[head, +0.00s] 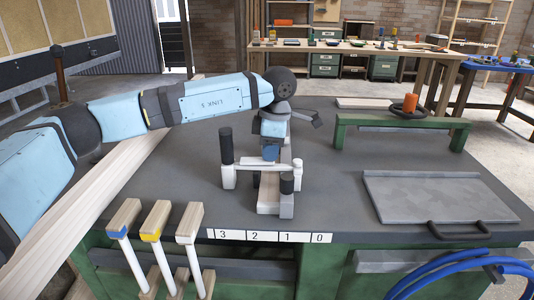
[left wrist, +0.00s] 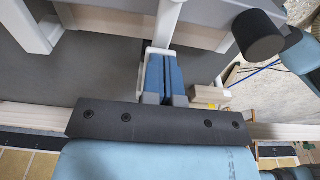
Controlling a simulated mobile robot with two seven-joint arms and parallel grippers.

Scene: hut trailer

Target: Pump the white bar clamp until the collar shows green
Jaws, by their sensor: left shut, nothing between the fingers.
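A white clamp (head: 252,172) stands on the dark grey bench top, with an upright black handle (head: 227,146) at its left and a short black knob (head: 287,184) at its right. A black cylinder (left wrist: 258,36) shows large in the left wrist view. My left gripper (head: 270,153) points down over the middle of the clamp. Its blue fingers (left wrist: 166,78) are shut and empty, close beside a white part; I cannot tell whether they touch. I see no green collar; the gripper hides part of the clamp. My right gripper is not in view.
Three wooden-ended pieces with blue (head: 118,233), yellow (head: 151,236) and white (head: 189,238) bands stand at the bench's front. A number strip (head: 268,236) runs beside them. A grey plate (head: 435,197) and green frame (head: 402,124) occupy the right side.

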